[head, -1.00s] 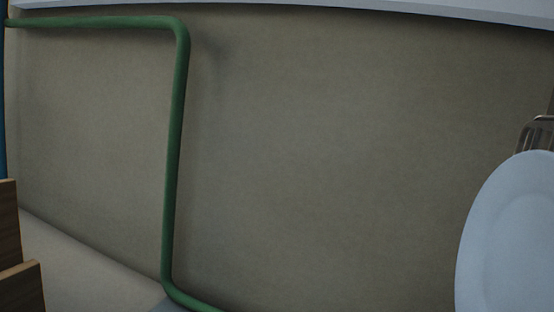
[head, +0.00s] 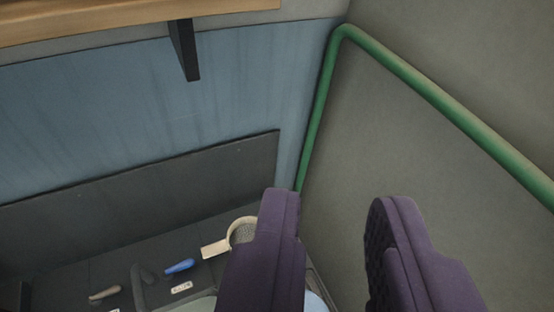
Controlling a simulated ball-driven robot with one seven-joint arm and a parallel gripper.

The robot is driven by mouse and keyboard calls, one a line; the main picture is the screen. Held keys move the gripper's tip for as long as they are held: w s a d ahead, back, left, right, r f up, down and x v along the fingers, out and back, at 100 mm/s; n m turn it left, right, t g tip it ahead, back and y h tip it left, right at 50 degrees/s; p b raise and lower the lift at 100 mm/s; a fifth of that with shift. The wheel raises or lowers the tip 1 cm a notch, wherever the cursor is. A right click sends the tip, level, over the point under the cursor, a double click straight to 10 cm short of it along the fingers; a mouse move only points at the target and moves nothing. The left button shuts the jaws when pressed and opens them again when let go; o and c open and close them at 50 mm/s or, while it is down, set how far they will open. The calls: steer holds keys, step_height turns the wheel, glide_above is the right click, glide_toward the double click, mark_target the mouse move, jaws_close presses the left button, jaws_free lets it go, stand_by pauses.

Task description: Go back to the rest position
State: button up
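My gripper (head: 333,202) shows its two dark purple fingers in the lower right middle of the head view. The fingers stand well apart, with bare grey wall between them and nothing held. The fingers look to be in free space in front of the wall corner. Pale rounded surfaces show at the bottom edge, partly hidden by the left finger; I cannot tell what they are.
A green pipe (head: 436,98) runs along the grey wall (head: 450,170) near the corner. A wooden shelf (head: 120,17) with a dark bracket (head: 184,50) is at top left. A strainer (head: 241,233), a blue-handled item (head: 180,266) and a tan-handled item (head: 104,293) lie on the dark surface below.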

steer(key=shift+m+t, duration=0.5)
steer(key=shift+m, duration=0.2)
steer(key=s+r, duration=0.1)
steer(key=r, duration=0.1)
steer(key=s+r, duration=0.1)
steer(key=shift+d+r, duration=0.2)
steer(key=shift+r, duration=0.15)
step_height(320, 180, down, 7)
steer(key=b, duration=0.6)
steer(key=shift+b, duration=0.35)
steer(key=shift+a+r, duration=0.1)
